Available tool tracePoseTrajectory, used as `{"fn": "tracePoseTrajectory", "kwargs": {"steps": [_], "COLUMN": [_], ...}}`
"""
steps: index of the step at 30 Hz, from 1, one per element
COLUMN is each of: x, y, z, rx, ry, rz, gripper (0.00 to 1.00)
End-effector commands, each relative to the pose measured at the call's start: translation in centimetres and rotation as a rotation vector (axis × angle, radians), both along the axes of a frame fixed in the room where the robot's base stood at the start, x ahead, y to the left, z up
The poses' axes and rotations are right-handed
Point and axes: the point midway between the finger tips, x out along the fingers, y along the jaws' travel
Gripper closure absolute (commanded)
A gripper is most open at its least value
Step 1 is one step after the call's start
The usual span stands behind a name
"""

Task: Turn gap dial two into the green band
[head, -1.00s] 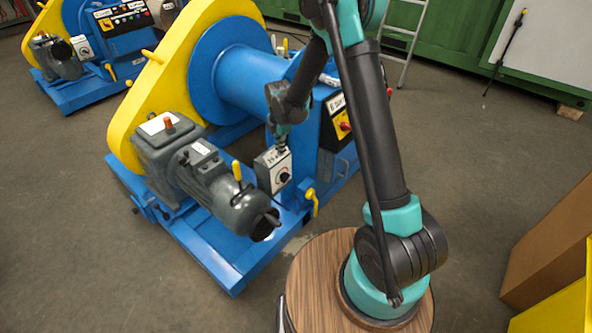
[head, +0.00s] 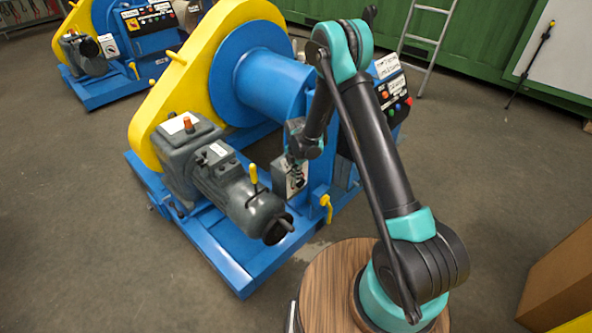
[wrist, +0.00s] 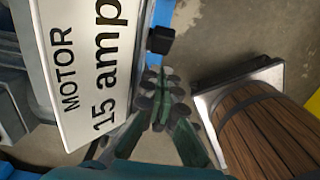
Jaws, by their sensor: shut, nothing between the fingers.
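A small grey box with a white face (head: 283,182) stands on the blue frame beside the motor in the head view. My gripper (head: 297,180) is in front of this face and covers its middle, so the dial and any green band are hidden there. In the wrist view a white plate reading "MOTOR 15 amp" (wrist: 85,65) is at the left, close to my gripper (wrist: 163,75). A black knob (wrist: 160,40) stands out from the plate's edge, just beyond the fingertips. The fingers are together and empty. I cannot tell whether they touch the knob, or which dial is number two.
The grey motor (head: 235,190) with a yellow lever (head: 254,178) is left of the box. A yellow handle (head: 326,207) is at its lower right. A second blue machine (head: 120,50) stands at the back left. Open floor (head: 80,230) lies at the left.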

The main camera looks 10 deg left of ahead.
Motion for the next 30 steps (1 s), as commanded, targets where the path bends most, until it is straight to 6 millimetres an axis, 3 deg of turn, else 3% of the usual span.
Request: {"fn": "tracePoseTrajectory", "kwargs": {"steps": [9, 22, 30], "x": [1.7, 1.9, 3.4], "y": [-1.4, -1.4, -1.5], "z": [-2.0, -2.0, -2.0], "rx": [0.000, 0.002, 0.033], "ry": [0.000, 0.002, 0.043], "rz": [-0.002, -0.002, -0.003], "gripper": [1.00, 1.00, 1.00]}}
